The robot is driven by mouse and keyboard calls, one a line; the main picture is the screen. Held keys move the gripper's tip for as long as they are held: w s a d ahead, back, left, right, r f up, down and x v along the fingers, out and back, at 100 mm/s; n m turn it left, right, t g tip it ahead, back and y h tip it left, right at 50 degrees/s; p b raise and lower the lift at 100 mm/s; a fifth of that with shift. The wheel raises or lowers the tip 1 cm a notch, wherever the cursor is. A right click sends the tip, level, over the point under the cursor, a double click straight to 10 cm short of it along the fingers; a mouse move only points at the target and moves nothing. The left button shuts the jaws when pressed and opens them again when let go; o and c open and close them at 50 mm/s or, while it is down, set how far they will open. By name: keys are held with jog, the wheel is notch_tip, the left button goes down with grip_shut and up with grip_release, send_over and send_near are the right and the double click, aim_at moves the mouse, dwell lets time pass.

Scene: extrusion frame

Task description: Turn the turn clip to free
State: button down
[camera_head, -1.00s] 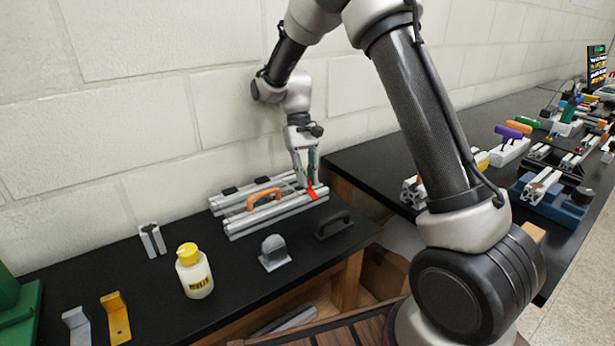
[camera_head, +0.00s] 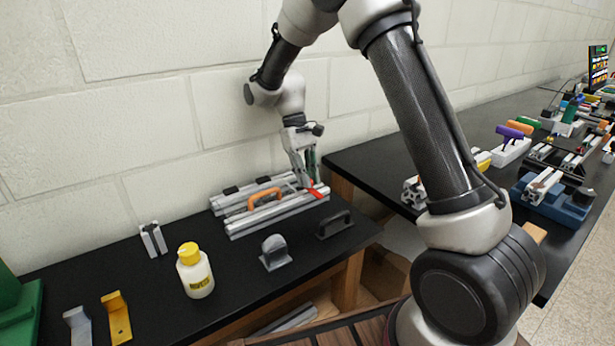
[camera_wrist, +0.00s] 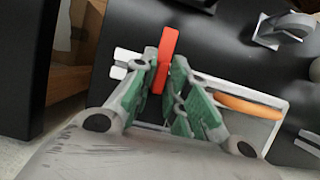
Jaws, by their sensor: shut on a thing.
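The turn clip is a red bar (camera_wrist: 168,48) at the right end of the aluminium extrusion frame (camera_head: 262,219). In the head view the red clip (camera_head: 319,192) shows beside my fingertips. My gripper (camera_head: 310,184) points down over that end of the frame. In the wrist view my gripper (camera_wrist: 164,72) has its green-padded fingers on both sides of the clip, shut on it. One end of the clip sticks out past the fingertips; its other end is partly hidden between the fingers.
An orange handle (camera_head: 265,197) stands on the frame, left of my gripper. A black handle (camera_head: 334,224), a grey rounded block (camera_head: 275,252) and a yellow-capped bottle (camera_head: 195,270) stand on the black table in front. The wall (camera_head: 150,120) is close behind.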

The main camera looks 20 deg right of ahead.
jog(key=c, duration=1.5)
grip_release()
notch_tip(320, 180, up, 10)
jog(key=shift+r, duration=0.1)
